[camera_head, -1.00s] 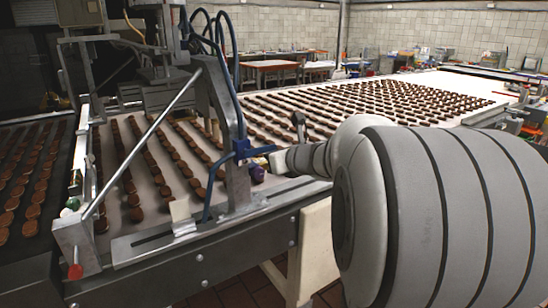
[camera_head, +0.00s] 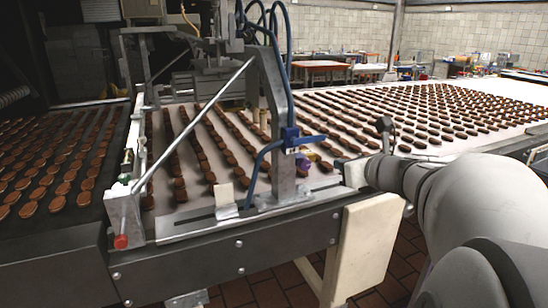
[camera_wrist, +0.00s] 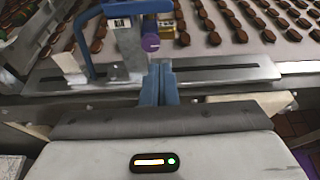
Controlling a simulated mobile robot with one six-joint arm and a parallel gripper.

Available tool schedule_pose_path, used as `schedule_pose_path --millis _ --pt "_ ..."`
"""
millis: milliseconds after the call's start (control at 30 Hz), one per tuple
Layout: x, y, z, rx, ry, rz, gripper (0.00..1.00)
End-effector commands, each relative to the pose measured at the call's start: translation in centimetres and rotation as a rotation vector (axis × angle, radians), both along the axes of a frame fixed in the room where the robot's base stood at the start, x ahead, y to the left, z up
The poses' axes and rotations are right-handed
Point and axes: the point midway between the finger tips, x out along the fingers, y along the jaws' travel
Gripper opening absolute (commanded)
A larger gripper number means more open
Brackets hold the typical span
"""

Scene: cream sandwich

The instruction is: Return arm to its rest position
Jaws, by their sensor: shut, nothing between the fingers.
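My gripper shows in the wrist view (camera_wrist: 158,72) as two blue-grey fingers pressed together, with nothing between them. The fingers point towards the metal side rail of the conveyor, just below a round purple knob (camera_wrist: 150,43). I cannot tell whether they touch the rail. In the head view my arm comes in from the right, and its wrist is by the conveyor's near edge. The fingertips are hard to make out there. The purple knob also shows in the head view (camera_head: 312,156), beside a blue clamp (camera_head: 291,139) on the metal frame.
The conveyor belt (camera_head: 225,186) carries many rows of round brown cookies. A metal frame (camera_head: 277,110) with blue hoses stands over it. A red-tipped lever (camera_head: 121,241) is at the front left. The tiled floor (camera_head: 400,262) below is open beside a cream panel (camera_head: 362,245).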

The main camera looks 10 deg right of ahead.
Motion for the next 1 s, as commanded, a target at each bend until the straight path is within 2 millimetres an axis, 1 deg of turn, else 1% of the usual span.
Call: schedule_pose_path --millis 67,167,267,300,367,400,467,500,533,567,600,667,700,800,900,933,1000 --pt "0.0 0.0 0.6 0.049 -0.008 -0.04 0.0" --pt "0.5 -0.1 1.9 0.219 -0.029 -0.177 0.0" --pt "0.7 -0.3 3.0 0.521 -0.052 -0.4 0.0" --pt "0.5 -0.4 3.0 0.666 -0.058 -0.504 0.0" --pt "-0.2 -0.4 2.7 0.891 -0.059 -0.662 0.0" --pt "-0.8 -0.2 2.1 1.041 -0.056 -0.769 0.0" --pt "-2.0 0.3 0.9 1.262 -0.043 -0.935 0.0" --pt "-3.1 0.9 0.0 1.405 -0.031 -1.05 0.0" --pt "-3.9 1.5 -0.9 1.508 -0.019 -1.14 0.0" --pt "-4.9 2.2 -1.8 1.607 -0.006 -1.233 0.0" --pt "-6.2 3.4 -2.9 1.731 0.014 -1.362 0.0" --pt "-8.4 5.3 -4.6 1.893 0.045 -1.562 0.0" --pt "-10.0 6.8 -5.7 1.98 0.066 -1.696 0.0" --pt "-13.6 10.3 -7.5 2.117 0.107 -2.009 0.0" --pt "-16.3 12.9 -8.5 2.168 0.128 -2.251 0.0" --pt "-16.9 13.5 -8.7 -2.134 -0.13 2.262 0.0" --pt "-17.8 14.5 -9.0 -2.053 -0.131 2.252 0.0"
